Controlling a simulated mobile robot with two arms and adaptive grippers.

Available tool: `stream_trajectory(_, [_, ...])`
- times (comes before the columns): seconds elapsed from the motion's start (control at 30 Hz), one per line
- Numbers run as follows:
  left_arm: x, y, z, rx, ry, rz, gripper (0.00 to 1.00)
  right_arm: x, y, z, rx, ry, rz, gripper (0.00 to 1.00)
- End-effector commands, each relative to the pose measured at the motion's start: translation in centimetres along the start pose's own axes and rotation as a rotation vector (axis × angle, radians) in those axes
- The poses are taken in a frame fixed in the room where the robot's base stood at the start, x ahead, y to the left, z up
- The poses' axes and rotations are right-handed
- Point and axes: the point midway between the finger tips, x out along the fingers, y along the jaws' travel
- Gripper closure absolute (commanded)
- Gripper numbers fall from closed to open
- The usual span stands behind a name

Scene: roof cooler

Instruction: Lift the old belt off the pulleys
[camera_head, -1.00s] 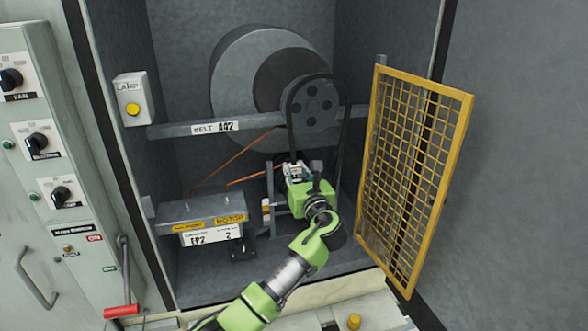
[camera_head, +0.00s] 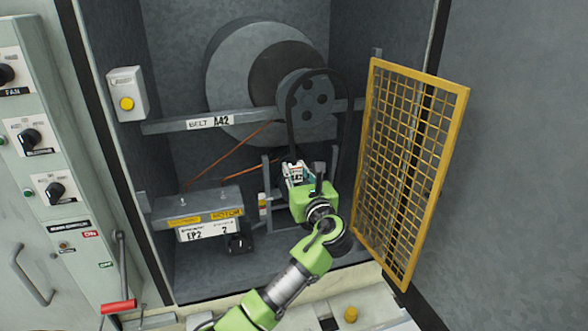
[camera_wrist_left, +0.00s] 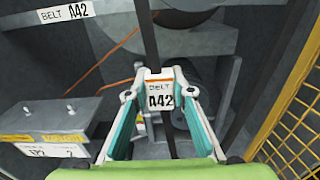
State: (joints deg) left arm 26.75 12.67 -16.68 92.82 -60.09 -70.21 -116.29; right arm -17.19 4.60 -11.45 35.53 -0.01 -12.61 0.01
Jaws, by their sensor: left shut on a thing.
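The old belt (camera_head: 290,135) is a black loop hanging at the upper pulley (camera_head: 308,98), a grey disc with round holes. The loop's top and right strand stand out to the right of the pulley; I cannot tell whether it still touches the groove. My left gripper (camera_head: 297,172) is shut on the belt's left strand below the pulley. In the left wrist view the gripper's fingertips (camera_wrist_left: 160,90) close around the white tag marked BELT A42 (camera_wrist_left: 160,97). The lower pulley is mostly hidden behind my gripper. My right gripper is not in view.
A yellow mesh guard (camera_head: 413,170) stands open on the right, close to my arm. A grey bar labelled BELT A42 (camera_head: 210,123) crosses behind. The motor box (camera_head: 197,208) sits at lower left. Orange cables run behind the gripper.

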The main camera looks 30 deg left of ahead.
Motion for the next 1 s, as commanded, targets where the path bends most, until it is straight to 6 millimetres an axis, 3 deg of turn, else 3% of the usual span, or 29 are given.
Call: stream_trajectory(1.0, [-4.1,0.0,0.4,-0.002,-0.002,-0.001,1.0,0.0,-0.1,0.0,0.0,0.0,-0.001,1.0])
